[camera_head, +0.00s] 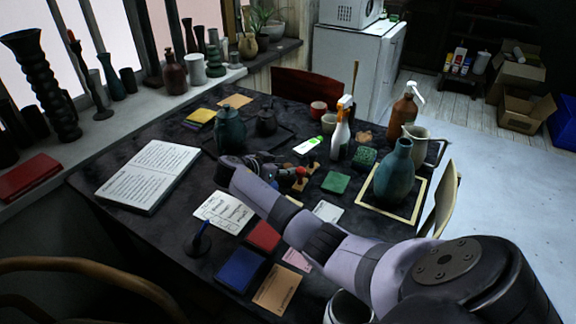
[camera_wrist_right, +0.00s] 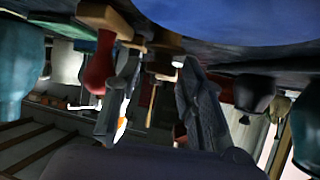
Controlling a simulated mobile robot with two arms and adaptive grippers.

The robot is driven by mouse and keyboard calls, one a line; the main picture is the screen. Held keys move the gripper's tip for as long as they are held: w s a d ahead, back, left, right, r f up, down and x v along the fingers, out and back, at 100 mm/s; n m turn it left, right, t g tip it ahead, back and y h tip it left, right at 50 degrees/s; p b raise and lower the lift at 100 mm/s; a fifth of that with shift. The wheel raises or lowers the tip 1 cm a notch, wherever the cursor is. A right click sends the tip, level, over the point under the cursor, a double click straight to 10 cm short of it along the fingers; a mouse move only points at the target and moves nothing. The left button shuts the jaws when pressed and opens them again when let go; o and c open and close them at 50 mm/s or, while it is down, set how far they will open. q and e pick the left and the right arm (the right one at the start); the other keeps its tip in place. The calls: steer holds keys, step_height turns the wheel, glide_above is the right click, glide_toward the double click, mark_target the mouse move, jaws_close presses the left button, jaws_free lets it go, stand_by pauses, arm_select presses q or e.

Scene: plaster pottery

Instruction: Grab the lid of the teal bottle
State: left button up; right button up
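A dark teal bottle (camera_head: 229,132) with a narrower top stands at the back left of the table. A separate lid on it is hard to make out. A larger teal vase (camera_head: 393,174) stands on the right. My right gripper (camera_head: 290,177) is low over the table, in front of the dark teal bottle and to its right, apart from it. In the right wrist view, which is upside down, its two fingers (camera_wrist_right: 158,100) are spread with nothing held between them. A teal vessel (camera_wrist_right: 306,130) shows at that view's right edge. My left gripper is out of view.
A white spray bottle (camera_head: 340,138) and a brown spray bottle (camera_head: 403,112) stand behind and right of my gripper. A dark teapot (camera_head: 266,122) is beside the dark teal bottle. Small tools with red and tan parts lie close to my fingers.

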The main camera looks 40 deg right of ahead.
steer(key=shift+c, duration=0.4)
steer(key=c, duration=0.5)
steer(key=shift+c, duration=0.2)
